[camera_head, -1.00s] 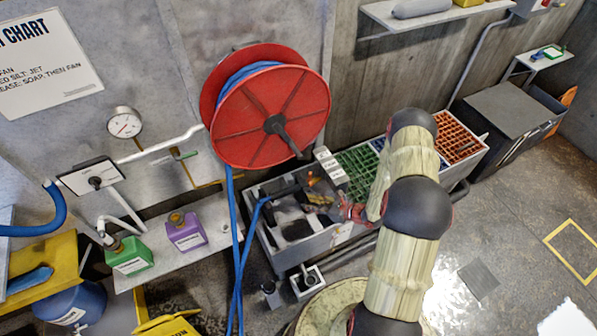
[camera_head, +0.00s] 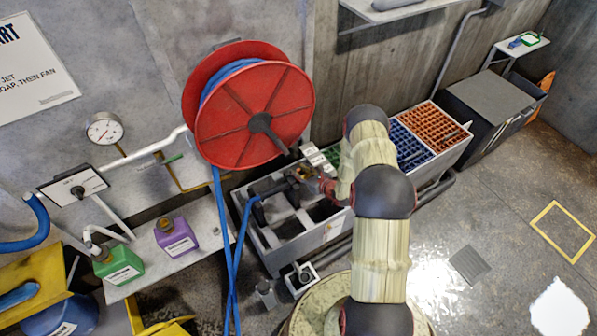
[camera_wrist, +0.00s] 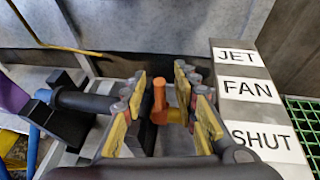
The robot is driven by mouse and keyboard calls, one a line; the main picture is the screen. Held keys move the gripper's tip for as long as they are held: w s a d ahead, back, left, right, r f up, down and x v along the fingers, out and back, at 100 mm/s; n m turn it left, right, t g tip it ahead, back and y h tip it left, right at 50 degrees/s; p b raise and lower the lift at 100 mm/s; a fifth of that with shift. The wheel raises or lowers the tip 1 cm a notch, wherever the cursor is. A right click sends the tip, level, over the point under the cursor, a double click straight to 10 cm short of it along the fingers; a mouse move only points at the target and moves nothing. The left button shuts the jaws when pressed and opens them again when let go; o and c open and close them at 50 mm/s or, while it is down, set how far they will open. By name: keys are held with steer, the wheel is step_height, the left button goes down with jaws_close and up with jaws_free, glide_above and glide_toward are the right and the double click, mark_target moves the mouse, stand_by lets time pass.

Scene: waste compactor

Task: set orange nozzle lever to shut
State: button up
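The orange nozzle lever (camera_wrist: 159,102) stands up between the two fingers of my gripper (camera_wrist: 162,85) in the wrist view. The fingers are apart on either side of it, and I cannot tell whether the right one touches it. A strip to the right of the lever carries the labels JET (camera_wrist: 237,57), FAN (camera_wrist: 246,88) and SHUT (camera_wrist: 262,137). The dark nozzle body (camera_wrist: 85,101) lies to the left. In the head view my gripper (camera_head: 322,182) is over the grey trough beside the nozzle, and the lever is small and partly hidden there.
The red hose reel (camera_head: 250,115) hangs behind, with blue hose (camera_head: 225,250) running down. A purple jug (camera_head: 176,238) and a green jug (camera_head: 119,264) stand on a shelf at the left.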

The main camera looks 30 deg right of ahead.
steer(key=shift+w+f, duration=0.1)
steer(key=shift+w, duration=0.1)
steer(key=shift+c, duration=0.6)
jaws_close()
